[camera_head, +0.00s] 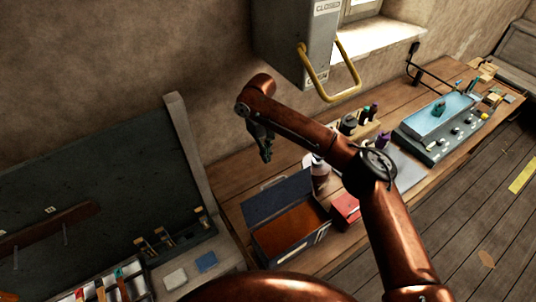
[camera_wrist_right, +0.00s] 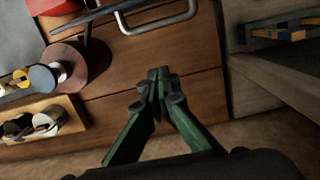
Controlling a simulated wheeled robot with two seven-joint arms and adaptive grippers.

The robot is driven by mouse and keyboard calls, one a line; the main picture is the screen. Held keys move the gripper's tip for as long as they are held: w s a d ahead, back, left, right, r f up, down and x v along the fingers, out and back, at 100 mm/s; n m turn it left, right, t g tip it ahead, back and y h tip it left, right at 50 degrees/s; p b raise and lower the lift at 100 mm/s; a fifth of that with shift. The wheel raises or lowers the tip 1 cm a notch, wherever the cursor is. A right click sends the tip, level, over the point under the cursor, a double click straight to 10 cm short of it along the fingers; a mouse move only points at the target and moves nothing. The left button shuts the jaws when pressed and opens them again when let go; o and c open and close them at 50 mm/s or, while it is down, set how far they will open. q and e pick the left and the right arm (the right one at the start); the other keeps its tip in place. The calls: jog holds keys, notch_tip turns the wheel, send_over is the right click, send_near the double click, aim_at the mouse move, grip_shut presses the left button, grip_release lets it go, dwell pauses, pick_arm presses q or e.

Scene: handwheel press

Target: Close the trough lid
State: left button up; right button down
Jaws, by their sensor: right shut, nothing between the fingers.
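The trough (camera_head: 292,240) looks like an open box with a reddish-brown inside, standing on the wooden bench. Its dark blue-grey lid (camera_head: 277,196) stands raised at the back edge, so the trough is open. A metal handle (camera_head: 273,182) shows at the lid's top edge. It also shows in the right wrist view (camera_wrist_right: 155,22), at the top. My right gripper (camera_head: 266,157) is shut and empty, pointing down above and behind the raised lid, apart from it. In the right wrist view its green fingertips (camera_wrist_right: 158,76) meet over bare planks. My left gripper is not in view.
A bottle (camera_head: 319,172) and a red box (camera_head: 345,208) stand right of the trough. A bottle rack (camera_head: 350,128) and a blue-topped tray (camera_head: 440,115) are farther right. A grey cabinet with a yellow handle (camera_head: 325,85) hangs above. A dark panel (camera_head: 90,190) rises at left.

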aim_at(276, 193)
notch_tip(276, 193, down, 7)
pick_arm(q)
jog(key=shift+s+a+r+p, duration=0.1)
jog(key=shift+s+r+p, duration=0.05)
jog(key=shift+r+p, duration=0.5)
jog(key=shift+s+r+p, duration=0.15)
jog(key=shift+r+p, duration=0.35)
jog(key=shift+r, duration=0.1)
pick_arm(e)
jog(key=s, duration=0.1)
jog(key=s+d+r, duration=0.1)
jog(key=s+d, duration=0.1)
jog(key=shift+s+r, duration=0.15)
jog(key=shift+s, duration=0.25)
